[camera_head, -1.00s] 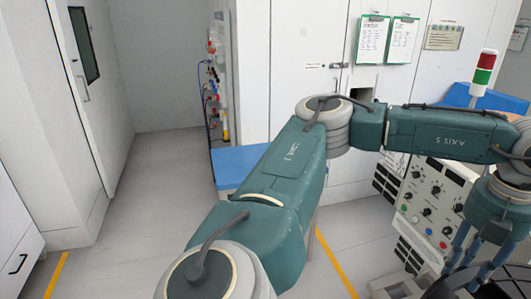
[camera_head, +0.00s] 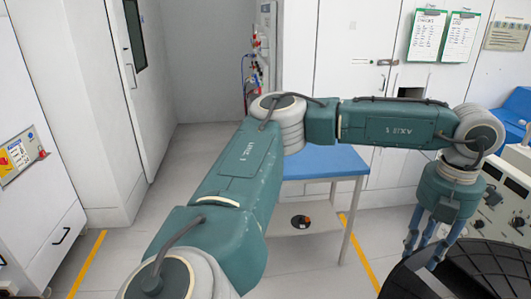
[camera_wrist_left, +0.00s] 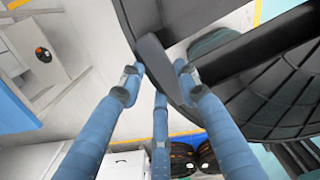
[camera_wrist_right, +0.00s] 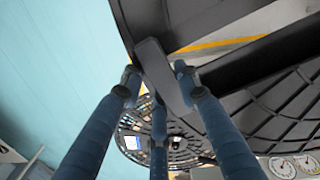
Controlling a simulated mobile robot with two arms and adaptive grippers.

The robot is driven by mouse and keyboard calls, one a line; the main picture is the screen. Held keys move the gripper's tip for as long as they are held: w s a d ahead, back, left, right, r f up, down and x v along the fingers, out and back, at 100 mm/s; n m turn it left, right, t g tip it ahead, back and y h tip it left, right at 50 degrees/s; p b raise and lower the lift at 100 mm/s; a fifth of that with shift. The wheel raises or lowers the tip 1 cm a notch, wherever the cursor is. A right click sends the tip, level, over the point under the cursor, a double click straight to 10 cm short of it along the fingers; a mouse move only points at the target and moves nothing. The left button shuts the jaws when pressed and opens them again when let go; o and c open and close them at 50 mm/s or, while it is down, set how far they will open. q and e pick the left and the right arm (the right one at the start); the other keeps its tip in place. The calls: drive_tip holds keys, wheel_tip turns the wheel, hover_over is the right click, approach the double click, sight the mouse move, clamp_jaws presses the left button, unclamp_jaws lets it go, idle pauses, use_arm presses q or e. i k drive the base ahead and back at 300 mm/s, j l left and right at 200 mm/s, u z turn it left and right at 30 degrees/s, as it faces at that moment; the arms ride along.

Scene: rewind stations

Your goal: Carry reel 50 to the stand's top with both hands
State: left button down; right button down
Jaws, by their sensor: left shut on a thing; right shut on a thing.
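A large black reel (camera_head: 455,272) with a ribbed flange shows at the bottom right of the head view; no number is legible on it. My left gripper (camera_head: 425,250) points down at its rim. In the left wrist view my left gripper (camera_wrist_left: 158,82) is shut on a dark grey handle of the reel (camera_wrist_left: 275,100). In the right wrist view my right gripper (camera_wrist_right: 160,82) is shut on a similar handle of the reel (camera_wrist_right: 275,95). My right arm is out of the head view. A stand with a blue top (camera_head: 325,162) is beyond my left arm, its top bare where visible.
A small black-and-orange disc (camera_head: 300,222) lies low beneath the blue top. A cabinet with a control panel (camera_head: 22,155) stands at the left. A grey instrument console (camera_head: 505,200) is at the right, behind the reel. Grey floor is open at the left of the middle.

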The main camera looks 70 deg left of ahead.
sight(305, 154)
drive_tip(key=u, duration=1.3)
drive_tip(key=i+u, duration=0.1)
drive_tip(key=u, duration=0.65)
drive_tip(key=i+u, duration=0.15)
drive_tip(key=u, duration=0.2)
drive_tip(key=i+l, duration=0.5)
drive_tip(key=i, duration=0.15)
drive_tip(key=i+l, duration=0.5)
drive_tip(key=i, duration=0.15)
drive_tip(key=i+l, duration=0.5)
drive_tip(key=i, duration=0.15)
drive_tip(key=i+l, duration=0.5)
drive_tip(key=i, duration=0.15)
